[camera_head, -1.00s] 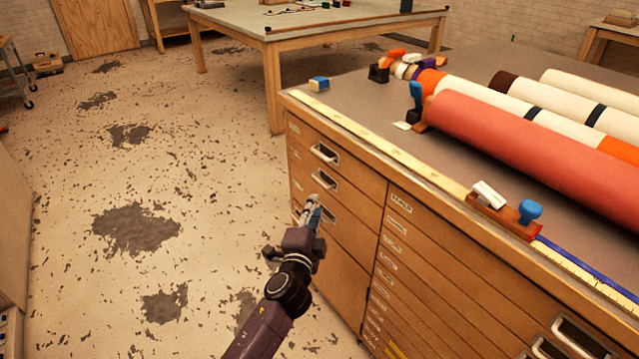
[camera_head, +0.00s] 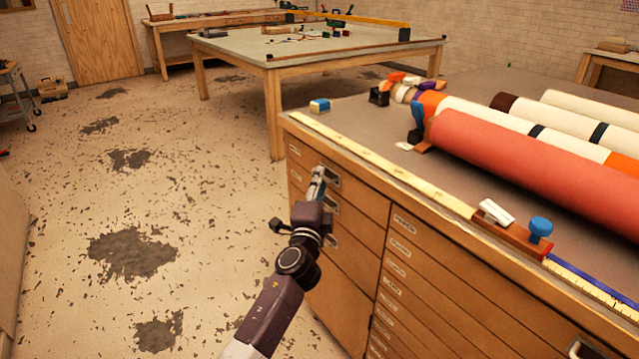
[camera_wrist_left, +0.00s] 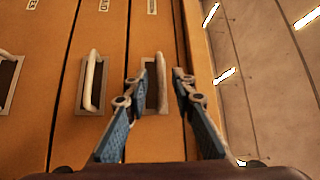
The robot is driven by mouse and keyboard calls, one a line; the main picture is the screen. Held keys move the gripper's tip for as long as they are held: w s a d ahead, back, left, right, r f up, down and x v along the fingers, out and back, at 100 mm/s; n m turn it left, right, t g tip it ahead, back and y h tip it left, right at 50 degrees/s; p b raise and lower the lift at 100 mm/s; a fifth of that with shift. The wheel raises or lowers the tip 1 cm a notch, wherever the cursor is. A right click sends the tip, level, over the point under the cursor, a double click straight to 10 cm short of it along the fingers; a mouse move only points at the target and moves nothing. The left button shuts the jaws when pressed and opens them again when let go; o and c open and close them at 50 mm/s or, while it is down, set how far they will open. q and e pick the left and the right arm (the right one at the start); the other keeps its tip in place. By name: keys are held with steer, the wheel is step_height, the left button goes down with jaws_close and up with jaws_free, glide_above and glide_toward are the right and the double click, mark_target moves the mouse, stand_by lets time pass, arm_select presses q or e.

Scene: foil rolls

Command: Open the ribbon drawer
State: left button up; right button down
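The wooden cabinet (camera_head: 345,290) has a left column of drawers with metal pull handles, all shut. My left gripper (camera_head: 319,172) is at the top drawer's handle (camera_head: 333,183). In the left wrist view my left gripper (camera_wrist_left: 161,73) is open, one blue-padded finger on each side of that handle (camera_wrist_left: 162,88). Contact cannot be told. The handle of the drawer below (camera_wrist_left: 91,82) shows to the left, outside the fingers. Drawer labels (camera_wrist_left: 104,5) are cut off or too small to read, so which drawer is the ribbon one is unclear. My right gripper is not in view.
A worktable (camera_head: 330,50) stands behind. The floor (camera_head: 200,200) left of the cabinet is clear.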

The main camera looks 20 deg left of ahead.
arm_select(q)
steer(key=shift+c, duration=0.4)
jaws_close()
